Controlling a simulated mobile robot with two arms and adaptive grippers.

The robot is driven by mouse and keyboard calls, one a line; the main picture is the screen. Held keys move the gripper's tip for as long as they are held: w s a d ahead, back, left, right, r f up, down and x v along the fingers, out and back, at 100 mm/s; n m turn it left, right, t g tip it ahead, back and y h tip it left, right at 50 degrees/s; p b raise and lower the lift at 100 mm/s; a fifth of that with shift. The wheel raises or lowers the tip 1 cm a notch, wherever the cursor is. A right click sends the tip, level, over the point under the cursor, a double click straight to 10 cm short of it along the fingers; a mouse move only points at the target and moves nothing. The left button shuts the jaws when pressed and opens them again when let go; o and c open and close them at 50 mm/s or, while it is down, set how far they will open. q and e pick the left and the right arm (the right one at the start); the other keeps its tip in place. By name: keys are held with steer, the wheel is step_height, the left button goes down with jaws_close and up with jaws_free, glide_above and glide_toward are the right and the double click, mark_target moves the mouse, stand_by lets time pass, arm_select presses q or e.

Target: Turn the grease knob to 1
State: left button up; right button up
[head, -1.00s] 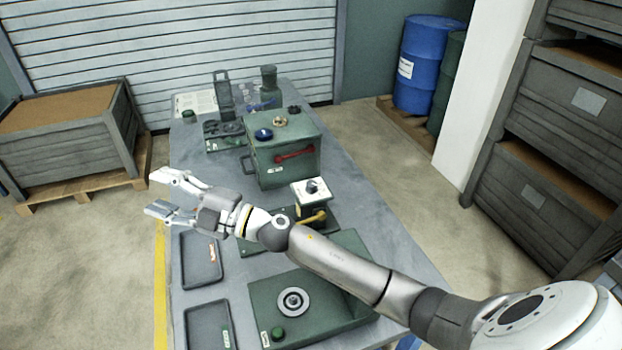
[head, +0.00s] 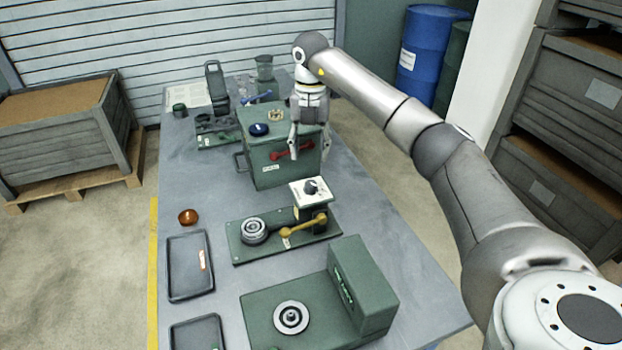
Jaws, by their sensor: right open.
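A dark knob (head: 312,186) sits on a white dial plate on top of a small post of the middle green fixture (head: 240,245). The dial markings are too small to read, so I cannot tell its setting or confirm that it is the grease knob. My right gripper (head: 310,152) points down, open and apparently empty, by the right side of the green box (head: 260,178), beyond the dark knob and apart from it. It partly covers the box's front and the end of the red handle (head: 285,154). My left gripper is out of view.
A yellow handle (head: 304,226) and a ringed part (head: 254,230) are on the middle fixture. The green box carries a blue knob (head: 259,129) and a brass part (head: 276,115). A front green machine (head: 362,290), dark tray (head: 190,280) and amber cup (head: 187,216) stand nearby.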

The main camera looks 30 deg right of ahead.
mark_target(311, 183)
step_height(311, 183, down, 10)
steer(key=p, duration=0.3)
steer(key=shift+s+r+p, duration=0.1)
steer(key=shift+r+p, duration=0.1)
steer(key=shift+p, duration=0.1)
steer(key=shift+f, duration=0.5)
steer(key=shift+c, duration=0.2)
steer(key=c, duration=1)
